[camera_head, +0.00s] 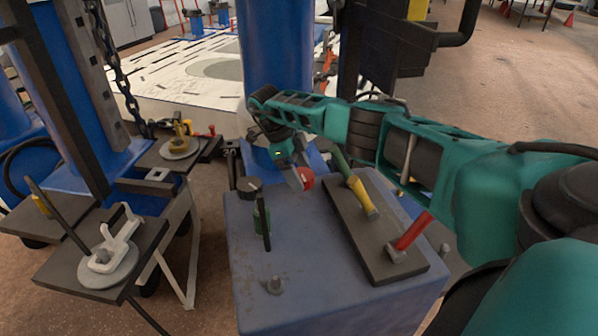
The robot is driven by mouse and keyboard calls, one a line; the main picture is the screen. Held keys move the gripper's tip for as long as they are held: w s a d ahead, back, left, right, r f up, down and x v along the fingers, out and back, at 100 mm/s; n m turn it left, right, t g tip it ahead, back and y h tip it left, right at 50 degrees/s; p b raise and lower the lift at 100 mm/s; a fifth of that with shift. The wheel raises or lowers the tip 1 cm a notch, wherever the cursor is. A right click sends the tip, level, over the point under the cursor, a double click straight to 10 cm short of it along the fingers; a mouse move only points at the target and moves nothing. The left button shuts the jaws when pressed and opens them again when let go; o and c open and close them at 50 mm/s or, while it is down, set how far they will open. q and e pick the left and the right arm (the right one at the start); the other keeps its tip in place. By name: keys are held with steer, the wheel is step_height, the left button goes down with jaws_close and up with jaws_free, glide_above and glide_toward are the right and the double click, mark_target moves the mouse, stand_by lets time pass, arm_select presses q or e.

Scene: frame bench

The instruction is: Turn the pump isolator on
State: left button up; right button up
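A blue-grey bench box (315,278) stands in front of me with several controls on top. No readable label shows which one is the pump isolator. A red knob (307,178) sits near the back edge, with a black knob (249,185) to its left. My teal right arm reaches in from the right. Its gripper (294,176) points down right beside the red knob; contact and finger opening cannot be told. My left gripper is not in view.
A dark plate (375,257) on the box carries green (341,163), yellow (361,197) and red (409,233) levers. A blue column (275,50) rises behind. At left, dark shelves hold a white clamp (117,238) on a disc. The box's front left top is mostly clear.

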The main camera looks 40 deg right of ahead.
arm_select(q)
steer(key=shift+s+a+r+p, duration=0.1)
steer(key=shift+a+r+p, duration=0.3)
steer(key=shift+p, duration=0.5)
arm_select(e)
steer(key=v, duration=1.3)
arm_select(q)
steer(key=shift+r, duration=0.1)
